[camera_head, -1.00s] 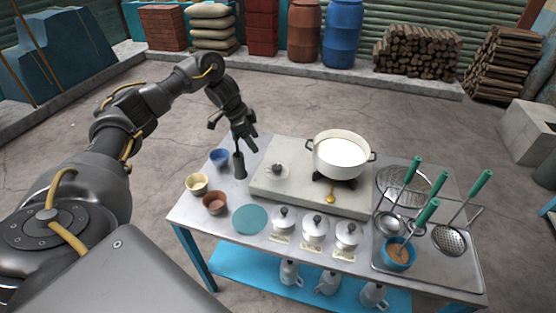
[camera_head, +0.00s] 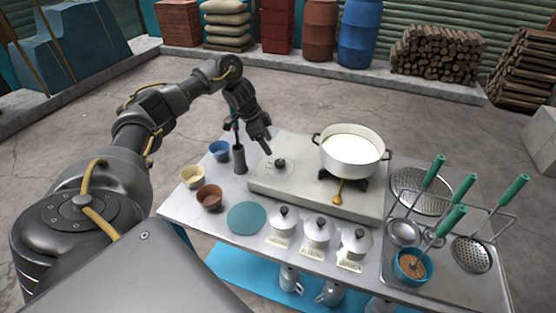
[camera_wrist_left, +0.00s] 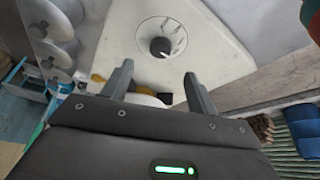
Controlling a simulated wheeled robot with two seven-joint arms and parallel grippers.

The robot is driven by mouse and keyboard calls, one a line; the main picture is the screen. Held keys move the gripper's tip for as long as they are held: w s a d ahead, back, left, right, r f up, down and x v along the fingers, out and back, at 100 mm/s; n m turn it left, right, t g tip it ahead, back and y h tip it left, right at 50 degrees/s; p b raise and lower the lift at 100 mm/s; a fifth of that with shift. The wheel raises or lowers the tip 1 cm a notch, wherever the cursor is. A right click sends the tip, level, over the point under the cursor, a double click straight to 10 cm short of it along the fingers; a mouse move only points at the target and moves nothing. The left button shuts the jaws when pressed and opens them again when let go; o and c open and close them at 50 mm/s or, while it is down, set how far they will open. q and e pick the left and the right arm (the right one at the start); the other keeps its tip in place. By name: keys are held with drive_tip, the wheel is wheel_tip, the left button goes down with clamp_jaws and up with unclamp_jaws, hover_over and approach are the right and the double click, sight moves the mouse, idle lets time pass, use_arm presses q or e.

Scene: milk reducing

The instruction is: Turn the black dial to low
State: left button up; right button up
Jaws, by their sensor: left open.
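The black dial (camera_head: 280,162) sits on a round pale marked plate at the left part of the light stove slab (camera_head: 310,194). In the left wrist view the dial (camera_wrist_left: 160,46) lies just beyond the fingertips, roughly centred between them. My left gripper (camera_head: 267,148) is just above and behind the dial, pointing down, open and empty. In the wrist view its two fingers (camera_wrist_left: 158,70) are spread, with no visible contact with the dial. A white pot of milk (camera_head: 352,145) stands on the burner to the right. My right gripper is out of view.
A dark upright holder (camera_head: 239,158) stands left of the slab, close to my left gripper. Small bowls (camera_head: 209,195), a teal disc (camera_head: 247,218) and several lidded pots (camera_head: 316,232) lie along the front. A rack of green-handled utensils (camera_head: 452,217) is at right.

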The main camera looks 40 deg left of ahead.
sight(279, 162)
use_arm(q)
drive_tip(key=p+x, duration=0.1)
drive_tip(key=x, duration=0.8)
drive_tip(key=shift+r, duration=0.1)
drive_tip(key=c, duration=1)
drive_tip(key=shift+r+p, duration=0.15)
drive_tip(key=shift+p, duration=0.6)
drive_tip(key=n+p, duration=0.2)
drive_tip(key=p, duration=0.1)
drive_tip(key=n+y+p, duration=0.1)
drive_tip(key=n+p, duration=0.1)
drive_tip(key=p, duration=0.2)
drive_tip(key=n+t+y+p, duration=0.1)
drive_tip(key=n+p, duration=0.1)
drive_tip(key=p, duration=0.1)
drive_tip(key=shift+s+d+r, duration=0.1)
drive_tip(key=shift+s+d, duration=0.05)
drive_tip(key=shift+d, duration=0.1)
drive_tip(key=shift+f+n+y+p, duration=0.2)
drive_tip(key=shift+n+y+p, duration=0.2)
drive_tip(key=shift+n+p, duration=0.65)
drive_tip(key=o, duration=1)
